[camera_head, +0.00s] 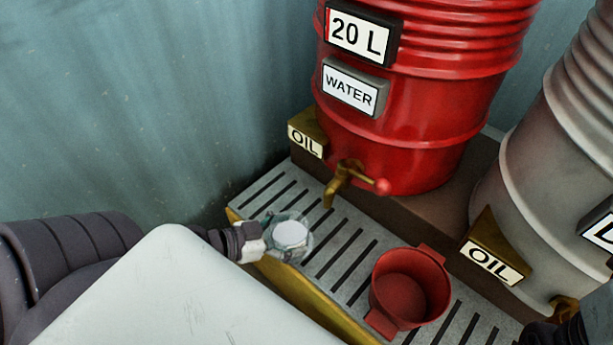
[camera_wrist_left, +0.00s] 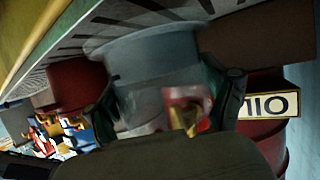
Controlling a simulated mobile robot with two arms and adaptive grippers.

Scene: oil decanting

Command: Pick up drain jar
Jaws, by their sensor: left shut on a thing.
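The drain jar (camera_head: 291,236) is a small clear glass vessel with a pale round area inside it. It stands upright at the left part of the slotted drip tray, below and a little left of the brass tap (camera_head: 340,183). My left gripper (camera_head: 277,237) is shut on the jar, reaching it from the left. In the left wrist view the jar (camera_wrist_left: 140,75) fills the middle, with dark fingers at its sides. I cannot tell whether its base touches the tray. My right gripper is not clearly in view.
A red barrel (camera_head: 430,130) labelled 20 L and WATER stands behind the tray (camera_head: 330,262). A red two-handled pot (camera_head: 437,300) stands on the tray, right of the jar. A grey barrel (camera_head: 550,170) is at the right. A dark shape at the bottom right corner is unclear.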

